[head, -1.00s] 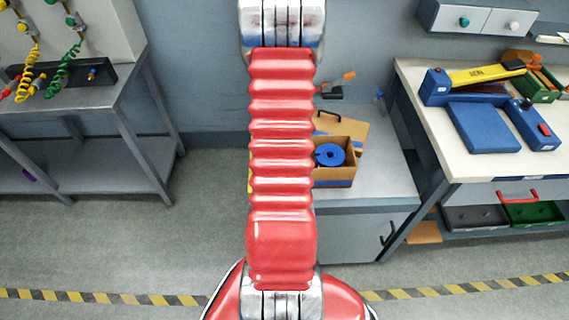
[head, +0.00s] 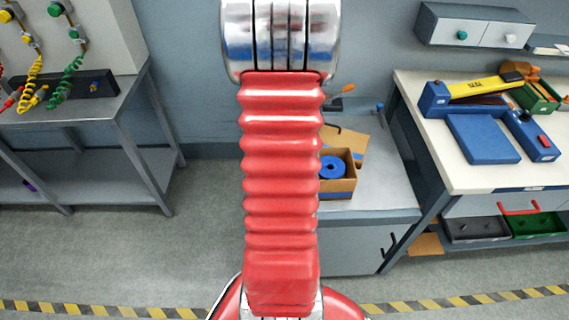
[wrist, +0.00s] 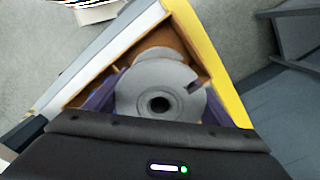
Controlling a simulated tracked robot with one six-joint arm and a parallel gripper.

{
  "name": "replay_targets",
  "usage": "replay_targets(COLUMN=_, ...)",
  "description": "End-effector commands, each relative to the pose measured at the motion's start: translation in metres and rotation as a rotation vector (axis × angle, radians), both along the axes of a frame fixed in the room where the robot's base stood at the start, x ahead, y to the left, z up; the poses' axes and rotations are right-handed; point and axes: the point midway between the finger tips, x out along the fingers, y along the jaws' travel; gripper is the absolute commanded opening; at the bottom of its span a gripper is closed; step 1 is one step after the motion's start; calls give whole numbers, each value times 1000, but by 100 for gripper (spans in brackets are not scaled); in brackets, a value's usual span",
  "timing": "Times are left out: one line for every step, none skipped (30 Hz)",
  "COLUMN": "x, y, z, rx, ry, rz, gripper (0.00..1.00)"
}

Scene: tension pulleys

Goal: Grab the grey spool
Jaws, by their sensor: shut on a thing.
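The grey spool (wrist: 150,88), a flanged disc with a dark centre hole and a notch, is in the middle of the wrist view. My gripper (wrist: 160,94) has purple fingers on both sides of it and is shut on it. The spool's lower edge is hidden by the dark gripper body. In the head view my red arm fills the centre, and neither the gripper nor the grey spool shows there.
Behind the spool, the wrist view shows an open brown box-like interior (wrist: 187,43) with a yellow edge (wrist: 212,55). In the head view, a cardboard box (head: 340,188) holding a blue spool (head: 333,167) stands on a grey cabinet (head: 385,190). A workbench (head: 440,160) is at right.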

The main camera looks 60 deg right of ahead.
Motion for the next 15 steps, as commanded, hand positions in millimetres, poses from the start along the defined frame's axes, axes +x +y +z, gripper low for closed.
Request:
replay_targets(x=1, y=-2, z=13, rx=-6, ry=-3, rz=0, gripper=30)
replay_targets(x=1, y=-1, z=18, rx=-5, ry=-3, rz=0, gripper=30)
replay_targets(x=1, y=-1, z=25, rx=-5, ry=-3, rz=0, gripper=30)
replay_targets(x=1, y=-1, z=30, rx=-4, ry=-2, rz=0, gripper=30)
replay_targets(x=0, y=-1, z=35, rx=-4, ry=-2, rz=0, gripper=30)
replay_targets(x=1, y=-1, z=40, rx=-4, ry=-2, rz=0, gripper=30)
replay_targets(x=1, y=-1, z=44, rx=-4, ry=-2, rz=0, gripper=30)
replay_targets(x=1, y=-1, z=47, rx=-4, ry=-2, rz=0, gripper=30)
replay_targets(x=1, y=-1, z=50, rx=-3, ry=-1, rz=0, gripper=30)
replay_targets(x=0, y=-1, z=52, rx=-3, ry=-1, rz=0, gripper=30)
replay_targets(x=0, y=0, z=54, rx=-1, ry=-1, rz=0, gripper=30)
replay_targets(x=0, y=0, z=56, rx=-1, ry=-1, rz=0, gripper=30)
replay_targets(x=0, y=0, z=57, rx=-1, ry=-1, rz=0, gripper=30)
replay_targets(x=0, y=0, z=58, rx=-1, ry=-1, rz=0, gripper=30)
replay_targets(x=0, y=0, z=58, rx=-1, ry=-1, rz=0, gripper=30)
